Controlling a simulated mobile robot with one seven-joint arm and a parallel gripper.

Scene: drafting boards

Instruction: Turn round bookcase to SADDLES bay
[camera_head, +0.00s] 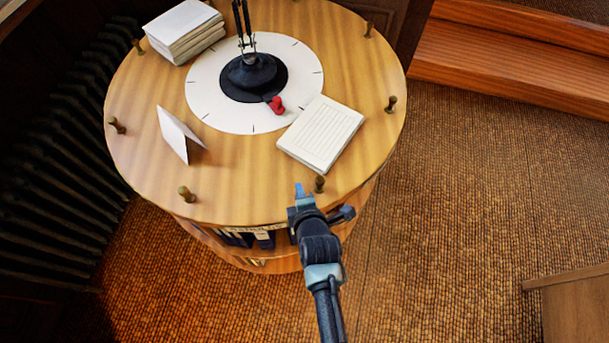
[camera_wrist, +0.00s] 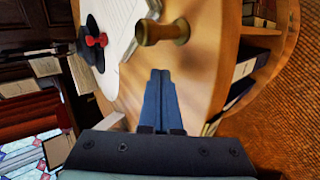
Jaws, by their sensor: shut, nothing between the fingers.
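The round bookcase (camera_head: 235,170) has a wooden top with short turned pegs around its rim and shelves of books below. A white dial (camera_head: 225,112) with tick marks lies at its middle, under a black lamp base (camera_head: 253,76) with a red pointer (camera_head: 277,104) at its lower right. My gripper (camera_head: 299,189) is shut and empty at the near rim, just left of the near peg (camera_head: 319,184). In the wrist view, the blue fingers (camera_wrist: 160,74) point toward this peg (camera_wrist: 163,31), with a small apparent gap. No SADDLES lettering is readable.
A paper pad (camera_head: 322,133), a folded white card (camera_head: 178,135) and a book stack (camera_head: 184,30) lie on top. A dark radiator (camera_head: 60,150) stands close at left. Wooden steps (camera_head: 510,65) are at upper right.

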